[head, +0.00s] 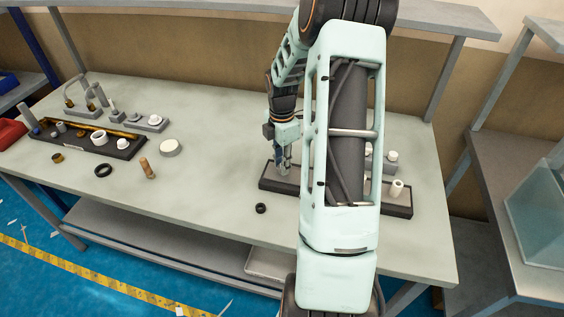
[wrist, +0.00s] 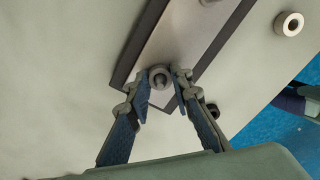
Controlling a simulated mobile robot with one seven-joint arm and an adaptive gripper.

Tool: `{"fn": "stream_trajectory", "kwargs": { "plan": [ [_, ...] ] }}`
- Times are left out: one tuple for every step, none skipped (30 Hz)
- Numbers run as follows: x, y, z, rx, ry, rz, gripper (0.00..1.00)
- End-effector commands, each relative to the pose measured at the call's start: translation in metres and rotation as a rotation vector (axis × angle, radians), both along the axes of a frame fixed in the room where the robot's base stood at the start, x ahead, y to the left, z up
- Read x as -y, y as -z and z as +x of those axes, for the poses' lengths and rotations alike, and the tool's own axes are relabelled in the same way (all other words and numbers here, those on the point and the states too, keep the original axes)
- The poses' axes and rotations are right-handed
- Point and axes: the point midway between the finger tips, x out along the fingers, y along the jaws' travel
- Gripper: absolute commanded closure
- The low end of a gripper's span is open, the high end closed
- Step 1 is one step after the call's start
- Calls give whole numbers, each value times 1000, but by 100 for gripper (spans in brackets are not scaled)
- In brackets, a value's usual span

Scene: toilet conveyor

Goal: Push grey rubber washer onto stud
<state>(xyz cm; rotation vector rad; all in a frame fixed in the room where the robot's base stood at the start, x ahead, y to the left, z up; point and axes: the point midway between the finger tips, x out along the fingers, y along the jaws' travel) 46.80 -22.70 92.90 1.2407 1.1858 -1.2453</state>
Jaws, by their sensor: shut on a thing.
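The grey washer (wrist: 154,74) is a small ring between my fingertips in the wrist view. A paler round stud end (wrist: 160,82) shows within its opening; I cannot tell how far down the washer sits. My gripper (wrist: 163,77) is shut on the washer, one finger on each side, over a grey plate with dark edges (wrist: 185,40). In the head view my gripper (head: 283,172) points down at the left end of this dark-edged tray (head: 268,184). The washer and stud are too small to make out there, and my arm hides the tray's middle.
A black ring (head: 261,208) lies just in front of the tray. White fittings (head: 397,188) stand at its right end. Another dark tray (head: 122,152) with several parts, a white disc (head: 171,147) and a black ring (head: 103,170) are at left.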

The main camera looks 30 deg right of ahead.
Motion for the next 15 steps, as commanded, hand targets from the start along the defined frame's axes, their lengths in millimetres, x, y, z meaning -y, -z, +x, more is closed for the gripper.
{"fn": "stream_trajectory", "kwargs": {
  "plan": [
    [0, 2, 0, 0, 0, 0, 89],
    [0, 3, 0, 0, 0, 0, 89],
    [0, 4, 0, 0, 0, 0, 89],
    [0, 5, 0, 0, 0, 0, 89],
    [0, 6, 0, 0, 0, 0, 89],
    [0, 5, 0, 0, 0, 0, 76],
    [0, 5, 0, 0, 0, 0, 73],
    [0, 5, 0, 0, 0, 0, 70],
    [0, 4, 0, 0, 0, 0, 65],
    [0, 4, 0, 0, 0, 0, 62],
    [0, 5, 0, 0, 0, 0, 59],
    [0, 4, 0, 0, 0, 0, 59],
    [0, 5, 0, 0, 0, 0, 59],
    [0, 4, 0, 0, 0, 0, 59],
    [0, 4, 0, 0, 0, 0, 59]
  ]
}}
